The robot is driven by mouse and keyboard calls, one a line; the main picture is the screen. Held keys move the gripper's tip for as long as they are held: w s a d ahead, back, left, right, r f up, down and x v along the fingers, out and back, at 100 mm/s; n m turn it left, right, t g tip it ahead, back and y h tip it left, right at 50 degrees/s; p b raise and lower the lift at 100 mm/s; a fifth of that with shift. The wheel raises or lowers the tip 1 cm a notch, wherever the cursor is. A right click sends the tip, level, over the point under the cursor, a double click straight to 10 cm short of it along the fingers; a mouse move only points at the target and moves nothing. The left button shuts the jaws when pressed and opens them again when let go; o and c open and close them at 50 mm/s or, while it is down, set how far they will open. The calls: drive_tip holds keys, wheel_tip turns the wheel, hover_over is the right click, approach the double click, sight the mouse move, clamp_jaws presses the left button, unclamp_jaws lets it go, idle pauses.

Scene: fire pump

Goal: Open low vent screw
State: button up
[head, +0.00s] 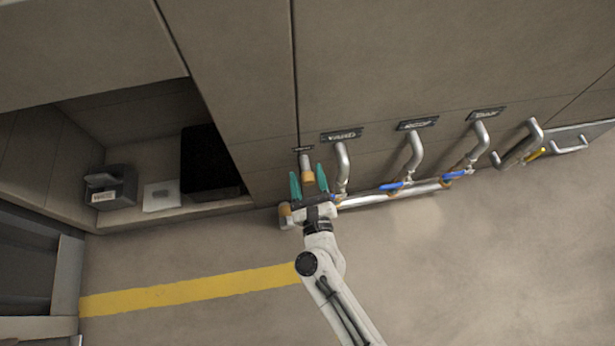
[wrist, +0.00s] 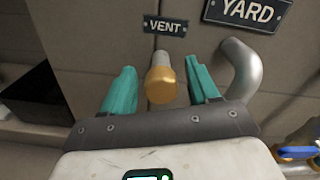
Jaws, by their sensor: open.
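The vent screw (wrist: 161,86) is a brass cap on a short pale metal stub, below a dark plate reading VENT (wrist: 165,26) in the wrist view. In the head view the vent screw (head: 307,177) sticks out of the grey wall. My gripper (head: 308,178) is open, with teal fingers on either side of the brass cap. In the wrist view the fingers (wrist: 162,88) stand apart from the cap with gaps on both sides. I cannot tell how deep the cap lies between them.
A bent metal pipe (wrist: 243,68) under the YARD plate (wrist: 249,12) is close to my right finger. More pipes with blue valve handles (head: 397,186) run along the wall to the right. An open recess at left holds a grey box (head: 110,188). The floor with a yellow stripe (head: 190,290) is clear.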

drive_tip(key=c, duration=1)
